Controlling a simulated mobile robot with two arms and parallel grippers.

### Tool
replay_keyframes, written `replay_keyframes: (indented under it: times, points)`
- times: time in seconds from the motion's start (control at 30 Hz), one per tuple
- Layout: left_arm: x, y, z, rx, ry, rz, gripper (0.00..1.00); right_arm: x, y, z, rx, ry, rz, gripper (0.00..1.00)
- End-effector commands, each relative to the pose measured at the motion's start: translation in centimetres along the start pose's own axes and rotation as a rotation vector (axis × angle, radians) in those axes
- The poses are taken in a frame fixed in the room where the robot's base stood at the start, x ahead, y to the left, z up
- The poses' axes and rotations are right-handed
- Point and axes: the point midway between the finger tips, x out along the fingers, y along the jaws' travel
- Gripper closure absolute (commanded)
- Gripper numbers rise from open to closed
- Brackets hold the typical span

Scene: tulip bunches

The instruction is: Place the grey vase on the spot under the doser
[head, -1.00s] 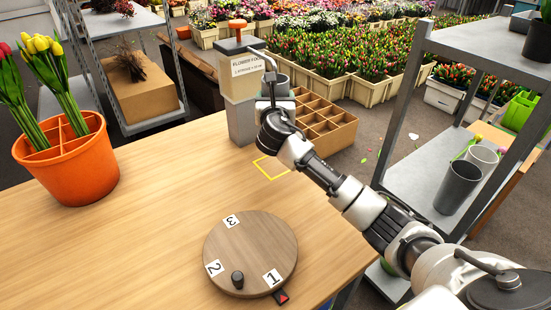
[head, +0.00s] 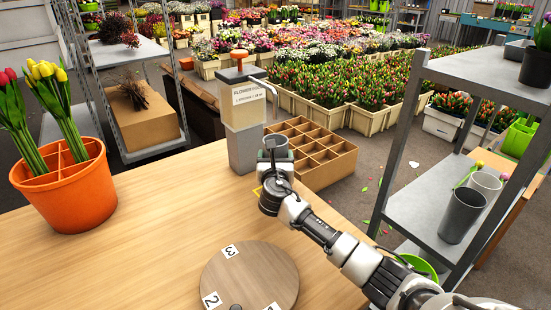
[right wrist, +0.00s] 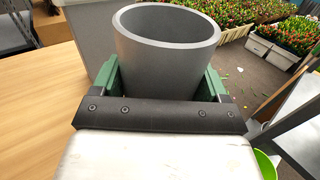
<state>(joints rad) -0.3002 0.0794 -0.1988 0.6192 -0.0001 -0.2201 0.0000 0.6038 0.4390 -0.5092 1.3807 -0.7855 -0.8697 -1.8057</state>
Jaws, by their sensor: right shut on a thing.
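The grey vase (head: 275,141) is upright in my right gripper (head: 275,157), just right of the doser (head: 243,120). The right wrist view shows the vase (right wrist: 165,45) between the two green fingers of the gripper (right wrist: 160,85), its open mouth up. The doser is a grey and cream dispenser with an orange top and a spout reaching right. Of the yellow-outlined spot (head: 257,190) on the table, only a bit shows left of my wrist; the rest is hidden. The vase's base is hidden too, so I cannot tell whether it touches the table. My left gripper is out of view.
A round wooden turntable (head: 250,273) lies on the table (head: 150,235). An orange pot (head: 68,190) with tulips stands at the left. A compartment crate (head: 318,152) is behind the gripper. A grey shelf (head: 425,215) holding two more vases stands at the right.

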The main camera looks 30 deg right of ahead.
Motion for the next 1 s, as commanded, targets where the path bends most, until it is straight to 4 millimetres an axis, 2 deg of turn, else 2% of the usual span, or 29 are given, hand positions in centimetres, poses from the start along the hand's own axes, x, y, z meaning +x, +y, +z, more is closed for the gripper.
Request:
replay_keyframes:
  times: [0.03,0.07,0.2,0.23,0.53,0.63,0.77,1.0]
  points:
    - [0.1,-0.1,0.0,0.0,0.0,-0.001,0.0,0.0,0.0,-0.2,0.0,0.0,0.0,0.7]
    - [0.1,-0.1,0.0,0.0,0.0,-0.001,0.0,0.0,0.0,-0.2,0.0,0.0,0.0,0.24]
    - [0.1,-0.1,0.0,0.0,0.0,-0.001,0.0,0.0,0.0,-0.2,0.0,0.0,0.0,0.03]
    - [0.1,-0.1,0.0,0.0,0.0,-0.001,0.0,0.0,0.0,-0.2,0.0,0.0,0.0,0.0]
    - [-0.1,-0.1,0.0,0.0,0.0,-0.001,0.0,0.0,0.0,0.2,0.001,0.0,0.0,0.0]
    - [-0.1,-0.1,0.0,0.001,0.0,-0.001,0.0,-0.9,0.0,0.0,0.0,0.001,0.001,0.0]
    - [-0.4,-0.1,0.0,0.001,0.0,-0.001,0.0,-3.1,0.1,0.0,0.0,0.002,0.003,0.0]
    - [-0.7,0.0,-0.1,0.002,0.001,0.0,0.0,-8.2,0.0,0.0,0.0,0.003,0.003,0.0]
